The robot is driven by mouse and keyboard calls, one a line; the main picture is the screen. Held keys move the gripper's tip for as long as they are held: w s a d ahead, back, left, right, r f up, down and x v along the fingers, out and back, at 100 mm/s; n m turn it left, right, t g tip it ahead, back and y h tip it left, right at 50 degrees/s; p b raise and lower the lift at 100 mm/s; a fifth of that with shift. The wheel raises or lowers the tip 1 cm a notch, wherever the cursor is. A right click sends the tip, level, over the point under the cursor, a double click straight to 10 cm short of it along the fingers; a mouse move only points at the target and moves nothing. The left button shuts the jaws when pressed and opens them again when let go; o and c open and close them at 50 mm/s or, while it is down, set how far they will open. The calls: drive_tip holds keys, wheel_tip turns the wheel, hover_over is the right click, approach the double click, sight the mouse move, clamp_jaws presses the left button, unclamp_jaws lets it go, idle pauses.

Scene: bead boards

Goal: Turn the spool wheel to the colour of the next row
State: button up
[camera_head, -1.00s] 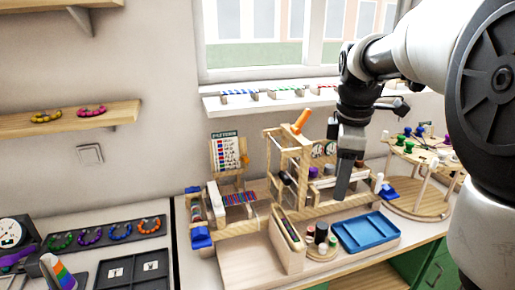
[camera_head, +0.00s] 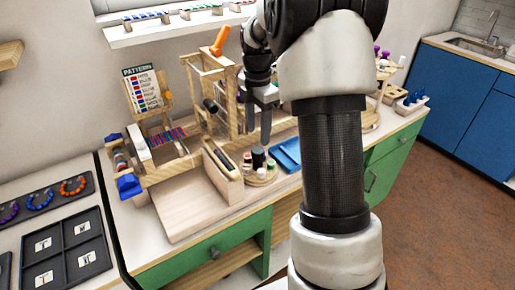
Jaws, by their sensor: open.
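The pattern card (camera_head: 145,90) stands upright on the wooden bead loom, with rows of small coloured marks too fine to read. The beadwork (camera_head: 167,137) on the loom shows red and blue beads. At the right, a round wooden stand with coloured spools (camera_head: 384,54), which looks like the spool wheel, is mostly hidden behind my arm; purple tops show. My gripper (camera_head: 258,135) points down with its fingers apart and nothing seen between them. It is over the bench right of the wooden frame, left of the spool stand and apart from it.
A wooden frame (camera_head: 211,92) with an orange handle (camera_head: 220,40) rises beside my gripper. A small round holder with dark and pale cylinders (camera_head: 258,158) and a blue tray (camera_head: 287,153) stand in front. A black sectioned tray (camera_head: 66,254) lies at left.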

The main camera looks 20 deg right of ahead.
sight(258, 150)
wheel_tip(258, 150, down, 7)
drive_tip(key=shift+r+b, duration=0.2)
drive_tip(key=shift+b, duration=0.15)
drive_tip(key=c, duration=1)
